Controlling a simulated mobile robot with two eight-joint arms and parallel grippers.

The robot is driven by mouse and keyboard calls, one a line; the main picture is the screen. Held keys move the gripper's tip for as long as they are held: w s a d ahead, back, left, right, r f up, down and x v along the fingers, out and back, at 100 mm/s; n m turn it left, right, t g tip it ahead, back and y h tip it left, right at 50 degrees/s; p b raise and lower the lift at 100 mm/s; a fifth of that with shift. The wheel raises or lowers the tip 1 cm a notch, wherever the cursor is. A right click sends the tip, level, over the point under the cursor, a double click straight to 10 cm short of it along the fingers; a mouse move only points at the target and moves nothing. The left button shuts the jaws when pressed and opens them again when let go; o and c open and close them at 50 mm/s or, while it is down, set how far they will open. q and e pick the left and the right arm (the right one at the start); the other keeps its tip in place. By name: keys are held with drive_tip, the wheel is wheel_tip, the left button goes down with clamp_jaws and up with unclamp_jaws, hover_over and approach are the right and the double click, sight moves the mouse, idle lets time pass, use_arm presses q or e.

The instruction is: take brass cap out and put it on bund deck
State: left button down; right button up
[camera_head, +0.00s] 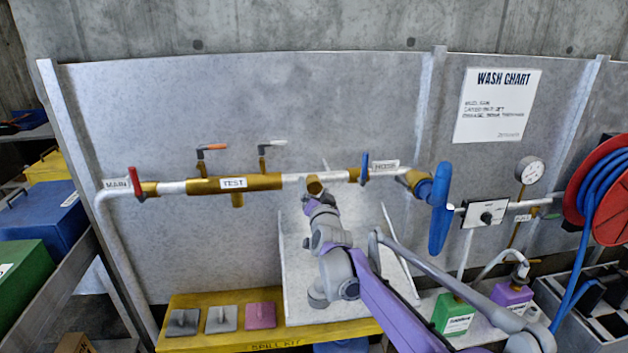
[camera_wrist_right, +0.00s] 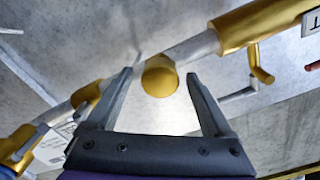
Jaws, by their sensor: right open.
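The brass cap (camera_head: 314,184) sits on the pipe in the middle of the grey panel, facing me. In the right wrist view the cap (camera_wrist_right: 160,77) shows as a round brass end on the pipe. My right gripper (camera_head: 319,202) is just below the cap, open and empty. In the wrist view its fingers (camera_wrist_right: 159,74) stand on either side of the cap, apart from it; I cannot tell how deep they reach. A yellow deck (camera_head: 230,340) marked SPILL KIT, likely the bund deck, lies low in front of the panel. My left gripper is not in view.
Three flat plates with handles, including a pink one (camera_head: 261,315), stand on the yellow deck. A white sloped board (camera_head: 300,290) is behind my arm. A blue handle (camera_head: 439,210) and a red lever (camera_head: 135,181) stick out from the pipe. Green (camera_head: 453,313) and purple containers stand at right.

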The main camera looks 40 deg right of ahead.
drive_tip(key=shift+m, duration=0.3)
drive_tip(key=m+p, duration=0.2)
drive_tip(key=m, duration=0.2)
drive_tip(key=shift+r+p, duration=0.2)
drive_tip(key=shift+p, duration=0.2)
drive_tip(key=shift+w+f+m, duration=0.1)
drive_tip(key=shift+f+m, duration=0.1)
drive_tip(key=shift+m, duration=0.4)
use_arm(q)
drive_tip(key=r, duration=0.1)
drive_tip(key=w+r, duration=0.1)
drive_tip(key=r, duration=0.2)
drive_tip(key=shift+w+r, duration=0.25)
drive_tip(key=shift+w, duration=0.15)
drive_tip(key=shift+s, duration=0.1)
use_arm(e)
drive_tip(key=shift+s, duration=0.2)
